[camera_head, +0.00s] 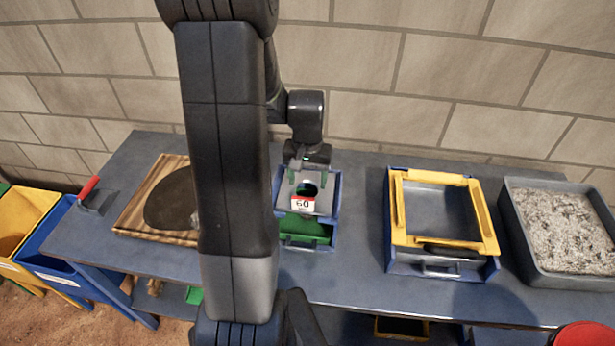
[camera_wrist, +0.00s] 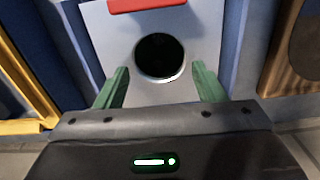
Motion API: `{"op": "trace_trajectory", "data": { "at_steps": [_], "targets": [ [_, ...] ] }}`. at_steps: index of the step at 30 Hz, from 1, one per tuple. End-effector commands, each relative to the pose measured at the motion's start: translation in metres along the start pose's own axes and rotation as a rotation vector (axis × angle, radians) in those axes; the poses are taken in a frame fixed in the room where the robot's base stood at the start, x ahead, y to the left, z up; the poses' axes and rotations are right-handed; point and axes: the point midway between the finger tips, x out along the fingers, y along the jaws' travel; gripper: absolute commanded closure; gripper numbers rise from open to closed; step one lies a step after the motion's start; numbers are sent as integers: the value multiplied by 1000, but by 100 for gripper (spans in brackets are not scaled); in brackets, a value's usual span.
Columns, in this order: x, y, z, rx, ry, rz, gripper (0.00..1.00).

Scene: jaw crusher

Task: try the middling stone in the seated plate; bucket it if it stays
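A grey plate (camera_head: 311,208) with a round hole and a "60" label lies on top of a small blue box (camera_head: 336,190). In the wrist view the plate (camera_wrist: 108,35) shows its dark hole and a red label edge. My gripper (camera_head: 307,176) is above the plate; in the wrist view its green fingers (camera_wrist: 160,85) stand wide apart on either side of the hole, with nothing between them. No stone shows on the plate, and the hole's inside is too dark to read. A small pale bit (camera_head: 195,217), perhaps a stone, shows beside my arm on a dark round pad (camera_head: 168,200).
The pad lies on a wooden board (camera_head: 130,222), partly hidden by my arm. A trowel (camera_head: 92,197) lies left of it. Green tray (camera_head: 303,229) is in the box front. A yellow-framed box (camera_head: 400,215) and gravel tray (camera_head: 512,215) stand right. Bins (camera_head: 60,268) stand left, red bucket (camera_head: 585,335) lower right.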

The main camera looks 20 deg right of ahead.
Motion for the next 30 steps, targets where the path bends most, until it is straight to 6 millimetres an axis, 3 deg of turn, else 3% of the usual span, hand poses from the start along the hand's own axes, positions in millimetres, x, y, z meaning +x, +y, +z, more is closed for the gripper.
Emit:
{"op": "trace_trajectory", "data": {
  "at_steps": [11, 30],
  "targets": [
    [-9, 0, 0, 0, 0, 0, 37],
    [-118, 0, -1, 0, 5, -1, 37]
  ]
}}
